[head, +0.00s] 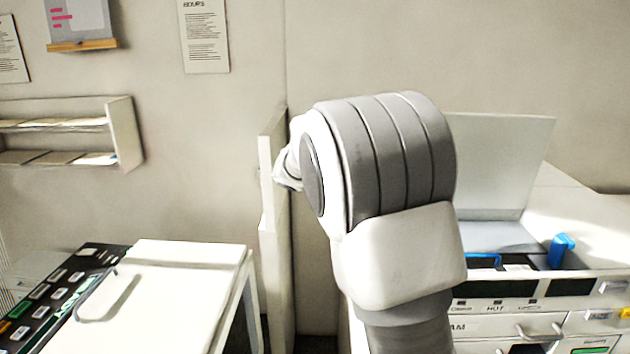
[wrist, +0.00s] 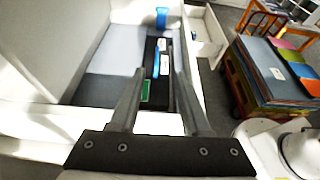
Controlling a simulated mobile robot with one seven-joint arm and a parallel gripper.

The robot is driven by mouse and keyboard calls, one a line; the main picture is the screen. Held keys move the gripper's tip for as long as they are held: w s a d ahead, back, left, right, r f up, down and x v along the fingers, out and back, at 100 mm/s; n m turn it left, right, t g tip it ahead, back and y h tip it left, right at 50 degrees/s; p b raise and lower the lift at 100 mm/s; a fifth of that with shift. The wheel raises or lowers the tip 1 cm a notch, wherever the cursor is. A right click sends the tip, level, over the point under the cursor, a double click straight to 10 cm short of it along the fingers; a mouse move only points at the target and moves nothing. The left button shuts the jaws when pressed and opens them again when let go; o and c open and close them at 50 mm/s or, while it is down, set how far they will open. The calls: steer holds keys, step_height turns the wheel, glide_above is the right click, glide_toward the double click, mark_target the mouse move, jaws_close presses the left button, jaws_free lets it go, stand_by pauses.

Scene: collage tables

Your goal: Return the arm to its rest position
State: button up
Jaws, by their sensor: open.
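My arm (head: 395,200) rises in the middle of the head view, bent at a large grey and white joint. My gripper is hidden behind it there. In the wrist view my gripper (wrist: 162,72) is open, its two fingers apart with nothing held between them. Beyond the fingers is an open compartment with dark slots, white labels and a green piece (wrist: 146,92). I cannot tell how far the fingertips are from it.
A white cabinet with a raised lid (head: 500,160) and a blue object (head: 560,250) stands right of my arm. A wall shelf (head: 70,135) hangs at left. The wrist view shows an open drawer (wrist: 207,35) and a stacked cart (wrist: 275,75).

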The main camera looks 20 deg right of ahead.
steer(key=s+a+f+m+t+y, duration=0.2)
steer(key=s+a+m+t+y, duration=0.3)
steer(key=s+a+m+y, duration=0.1)
steer(key=s+a+f+m+t+y, duration=0.2)
steer(key=s+a+m+t+y, duration=0.2)
steer(key=s+a, duration=0.7)
steer(key=s+m+y, duration=0.2)
steer(key=m, duration=0.2)
steer(key=shift+s+a+t+y, duration=0.15)
steer(key=shift+a+t+y, duration=0.1)
steer(key=shift+t+y, duration=0.15)
steer(key=shift+d+m, duration=0.15)
steer(key=shift+m, duration=0.15)
